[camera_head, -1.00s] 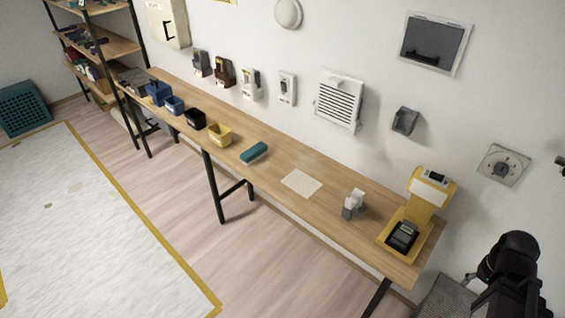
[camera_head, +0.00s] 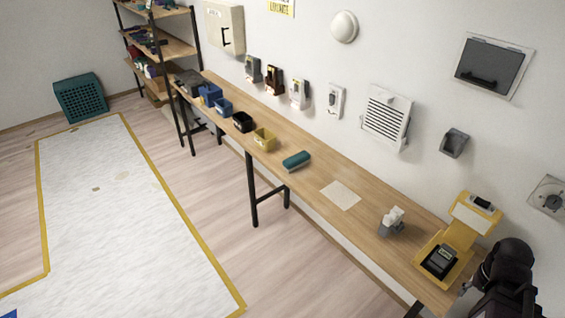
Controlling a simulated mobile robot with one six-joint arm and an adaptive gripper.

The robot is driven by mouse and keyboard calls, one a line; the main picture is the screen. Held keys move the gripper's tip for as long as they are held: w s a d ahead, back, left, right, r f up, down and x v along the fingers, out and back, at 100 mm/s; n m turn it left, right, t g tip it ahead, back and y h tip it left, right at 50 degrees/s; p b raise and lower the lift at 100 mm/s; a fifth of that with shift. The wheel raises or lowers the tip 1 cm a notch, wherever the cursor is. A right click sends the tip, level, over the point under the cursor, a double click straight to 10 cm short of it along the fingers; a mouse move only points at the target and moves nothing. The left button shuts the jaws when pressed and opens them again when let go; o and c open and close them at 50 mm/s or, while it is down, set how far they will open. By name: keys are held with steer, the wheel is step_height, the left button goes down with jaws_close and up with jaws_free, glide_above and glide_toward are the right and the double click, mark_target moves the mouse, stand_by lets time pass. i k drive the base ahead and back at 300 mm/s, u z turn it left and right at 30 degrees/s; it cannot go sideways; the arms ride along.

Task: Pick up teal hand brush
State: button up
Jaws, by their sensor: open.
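The teal hand brush (camera_head: 297,160) lies on the long wooden workbench (camera_head: 320,178), around the middle of its length. It has a teal top and a paler strip along its lower edge. It lies just right of a yellow bin, with bare bench around it. A black part of my own arm shows at the lower right corner, far from the brush. I cannot make out my gripper's fingers in this view.
A yellow bin (camera_head: 264,139), a black bin (camera_head: 242,121) and blue bins stand left of the brush. A pale sheet (camera_head: 340,195), a small grey-white item (camera_head: 392,220) and a yellow device (camera_head: 465,222) are to its right. Open floor lies in front of the bench.

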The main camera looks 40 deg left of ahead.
mark_target(294, 161)
steer(key=u, duration=1.3)
steer(key=k, duration=0.95)
steer(key=i, duration=0.75)
